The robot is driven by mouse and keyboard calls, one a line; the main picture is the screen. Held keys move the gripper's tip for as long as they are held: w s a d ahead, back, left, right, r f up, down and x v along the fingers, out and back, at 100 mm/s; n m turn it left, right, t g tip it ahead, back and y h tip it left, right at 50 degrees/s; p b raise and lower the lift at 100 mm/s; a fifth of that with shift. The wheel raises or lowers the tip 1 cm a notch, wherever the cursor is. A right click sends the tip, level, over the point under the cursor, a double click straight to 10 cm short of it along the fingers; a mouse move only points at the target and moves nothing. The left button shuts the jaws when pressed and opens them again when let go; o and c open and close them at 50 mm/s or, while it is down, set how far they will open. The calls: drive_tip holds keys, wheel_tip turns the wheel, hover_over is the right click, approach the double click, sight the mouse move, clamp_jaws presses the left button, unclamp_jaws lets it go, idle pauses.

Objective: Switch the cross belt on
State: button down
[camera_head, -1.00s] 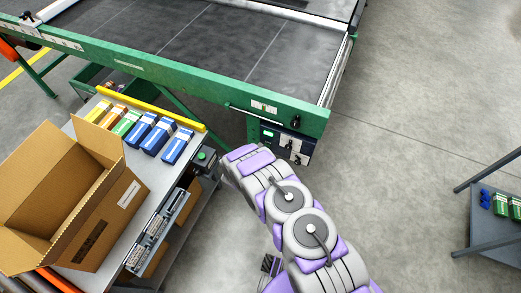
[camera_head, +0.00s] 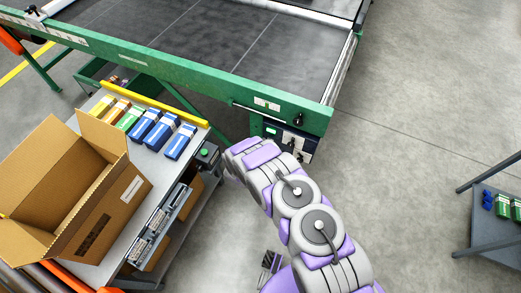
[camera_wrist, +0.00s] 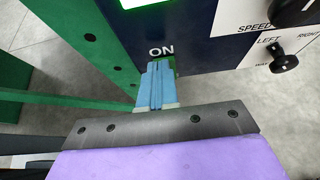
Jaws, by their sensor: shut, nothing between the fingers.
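The cross belt's dark blue control panel (camera_head: 290,138) sits under the right end of the green conveyor frame. In the wrist view the panel (camera_wrist: 222,55) shows the white word ON. Just below that word a green button (camera_wrist: 173,66) shows partly behind my fingertips. My gripper (camera_wrist: 158,66) has its blue fingers shut together with nothing between them. The tips are right at the button, covering most of it; I cannot tell whether they touch it. In the head view my gripper is hidden behind my arm.
A lit green display (camera_wrist: 142,2) is above ON. A SPEED knob (camera_wrist: 297,8) and a LEFT/RIGHT switch (camera_wrist: 285,60) are to the right. A table (camera_head: 195,150) with an open carton (camera_head: 75,190) stands left of my arm.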

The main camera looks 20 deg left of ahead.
drive_tip(key=p+v, duration=0.3)
drive_tip(key=v, duration=1)
drive_tip(key=shift+a, duration=0.35)
drive_tip(key=shift+w, duration=0.1)
